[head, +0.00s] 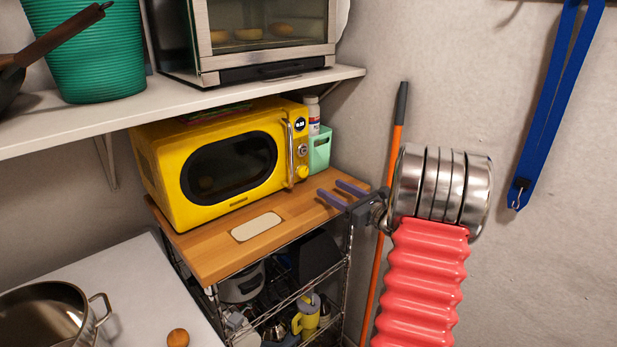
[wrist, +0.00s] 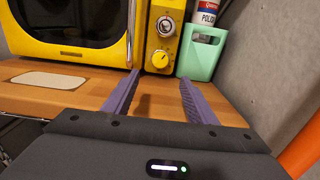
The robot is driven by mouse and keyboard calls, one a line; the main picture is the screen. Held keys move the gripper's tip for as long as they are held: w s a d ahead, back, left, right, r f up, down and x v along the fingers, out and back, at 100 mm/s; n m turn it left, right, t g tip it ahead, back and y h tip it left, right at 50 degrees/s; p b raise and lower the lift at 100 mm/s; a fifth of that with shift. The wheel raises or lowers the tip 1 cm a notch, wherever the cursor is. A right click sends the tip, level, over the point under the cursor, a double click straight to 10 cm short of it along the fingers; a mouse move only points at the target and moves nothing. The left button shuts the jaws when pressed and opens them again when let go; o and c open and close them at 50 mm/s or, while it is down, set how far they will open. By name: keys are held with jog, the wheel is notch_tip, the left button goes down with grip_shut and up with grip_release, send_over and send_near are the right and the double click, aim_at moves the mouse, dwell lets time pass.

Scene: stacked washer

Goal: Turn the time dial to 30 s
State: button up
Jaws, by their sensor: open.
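The yellow microwave (head: 160,170) stands on a wooden board, its door closed. Its control strip is on the right side of the front, with a small round display (head: 300,124) at the top. Below are a silver knob (wrist: 166,26) and a yellow dial (wrist: 161,60) with a pale pointer mark; the yellow dial also shows in the head view (head: 302,172). Dial markings are too small to read. My gripper (head: 335,191) is open and empty, in front of and below the dial, apart from it. In the wrist view its purple fingers (wrist: 153,88) point toward the dial.
A mint-green holder (wrist: 200,55) with a white bottle (wrist: 206,12) stands right of the microwave. A pale card (head: 256,227) lies on the wooden board (head: 206,257). A shelf (head: 110,113) hangs above. An orange pole (head: 375,270) leans on the wall.

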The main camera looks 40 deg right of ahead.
aim_at(305, 174)
jog(key=w, duration=1.2)
jog(key=shift+a, duration=0.15)
jog(key=shift+s, duration=0.1)
jog(key=c, duration=1.1)
jog(key=shift+o, duration=0.2)
jog(key=shift+m, duration=2.3)
jog(key=o, duration=1.1)
jog(key=shift+c, duration=0.2)
